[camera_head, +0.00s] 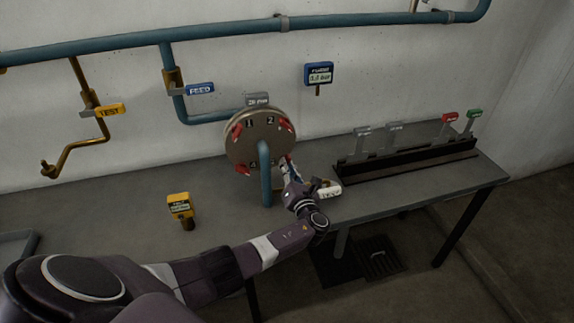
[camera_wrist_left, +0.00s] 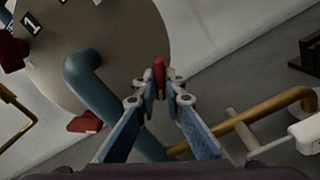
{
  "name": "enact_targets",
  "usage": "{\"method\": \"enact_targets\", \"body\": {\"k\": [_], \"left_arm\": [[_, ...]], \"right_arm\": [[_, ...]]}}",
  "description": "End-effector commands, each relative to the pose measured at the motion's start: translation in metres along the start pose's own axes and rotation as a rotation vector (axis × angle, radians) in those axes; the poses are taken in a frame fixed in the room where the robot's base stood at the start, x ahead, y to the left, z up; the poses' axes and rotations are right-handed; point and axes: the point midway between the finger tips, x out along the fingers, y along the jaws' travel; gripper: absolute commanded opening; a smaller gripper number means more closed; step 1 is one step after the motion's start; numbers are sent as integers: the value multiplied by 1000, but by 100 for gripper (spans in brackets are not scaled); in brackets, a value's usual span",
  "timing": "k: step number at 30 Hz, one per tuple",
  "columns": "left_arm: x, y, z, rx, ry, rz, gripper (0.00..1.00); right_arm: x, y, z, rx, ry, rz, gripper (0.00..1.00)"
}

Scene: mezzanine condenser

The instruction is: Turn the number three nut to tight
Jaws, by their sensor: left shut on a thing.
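A round metal disc (camera_head: 256,138) stands on the bench and carries red nuts near its rim; the numbers 1 and 2 are readable on its upper half. Red nuts show at upper left (camera_head: 237,130), upper right (camera_head: 285,125) and lower left (camera_head: 242,169). My left gripper (camera_head: 286,163) is at the disc's lower right. In the left wrist view, its blue fingers (camera_wrist_left: 158,88) are shut on a red nut (camera_wrist_left: 158,66) at the disc's edge. The number beside this nut is hidden, but its place fits number three. My right gripper is out of view.
A blue-green pipe (camera_head: 265,180) bends down in front of the disc, close to my left gripper. A white-tagged brass fitting (camera_head: 329,190) sits just right of it. A dark rack with tagged levers (camera_head: 410,160) stands at right.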

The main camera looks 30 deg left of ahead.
Motion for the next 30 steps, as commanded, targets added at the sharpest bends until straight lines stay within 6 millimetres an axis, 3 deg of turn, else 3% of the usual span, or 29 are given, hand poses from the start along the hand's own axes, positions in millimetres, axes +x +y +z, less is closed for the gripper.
{"method": "enact_targets", "body": {"k": [10, 11, 16, 25, 30], "left_arm": [[-2, -2, -3, 7, 4, -3, 0], [-2, -2, -3, 7, 4, -3, 10], [-1, -1, -2, 5, 3, -3, 27], [-2, -1, -1, 3, 1, -1, 27], [-15, -2, -1, 2, 1, -4, 27]], "right_arm": [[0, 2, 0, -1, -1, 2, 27], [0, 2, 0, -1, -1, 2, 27], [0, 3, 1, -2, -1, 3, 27], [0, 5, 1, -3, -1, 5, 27], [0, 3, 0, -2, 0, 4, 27]]}}
